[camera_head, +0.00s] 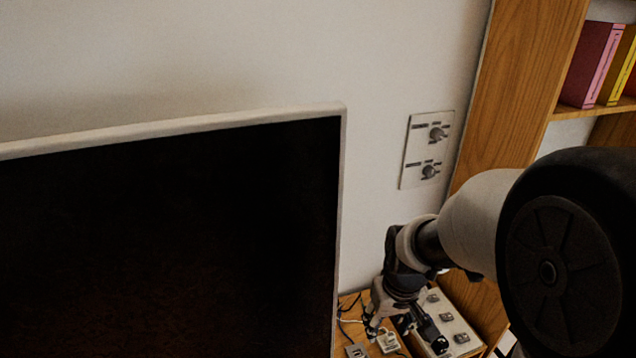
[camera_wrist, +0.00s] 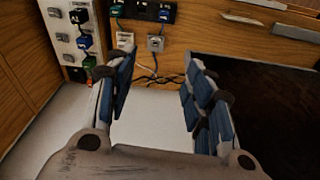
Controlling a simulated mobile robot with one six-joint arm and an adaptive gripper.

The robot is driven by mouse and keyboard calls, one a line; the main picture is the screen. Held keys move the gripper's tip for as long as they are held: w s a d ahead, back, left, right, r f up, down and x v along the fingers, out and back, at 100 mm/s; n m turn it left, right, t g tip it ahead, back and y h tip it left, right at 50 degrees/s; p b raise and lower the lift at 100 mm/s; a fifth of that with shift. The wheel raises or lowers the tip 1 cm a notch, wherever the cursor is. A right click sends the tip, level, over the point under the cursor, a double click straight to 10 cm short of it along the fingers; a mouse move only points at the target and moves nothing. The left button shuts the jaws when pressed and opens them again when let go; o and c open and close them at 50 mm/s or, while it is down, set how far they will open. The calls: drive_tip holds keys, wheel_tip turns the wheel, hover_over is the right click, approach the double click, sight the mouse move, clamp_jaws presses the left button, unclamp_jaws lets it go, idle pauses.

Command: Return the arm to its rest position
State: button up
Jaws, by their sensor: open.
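My gripper (camera_head: 405,338) is at the lower right of the head view, at the end of my arm, close to the wooden surface beside the screen. In the wrist view my gripper (camera_wrist: 158,72) shows two blue-padded fingers spread wide apart. Nothing is between them. Past the fingertips lie two plugs, a pale one (camera_wrist: 125,40) and a grey one (camera_wrist: 156,43), with cables behind. I cannot tell from these views whether a fingertip touches anything.
A large black screen (camera_head: 180,240) with a pale frame fills the left. A panel with two knobs (camera_head: 428,150) is on the wall. A wooden bookcase (camera_head: 520,80) stands right. A pale switch strip (camera_head: 447,318) lies by my gripper; cables (camera_wrist: 165,79) run nearby.

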drive_tip(key=s+r+m+t, duration=0.2)
drive_tip(key=s+r, duration=1.3)
drive_tip(key=s, duration=0.3)
drive_tip(key=shift+s+t, duration=0.3)
drive_tip(key=shift+t, duration=0.1)
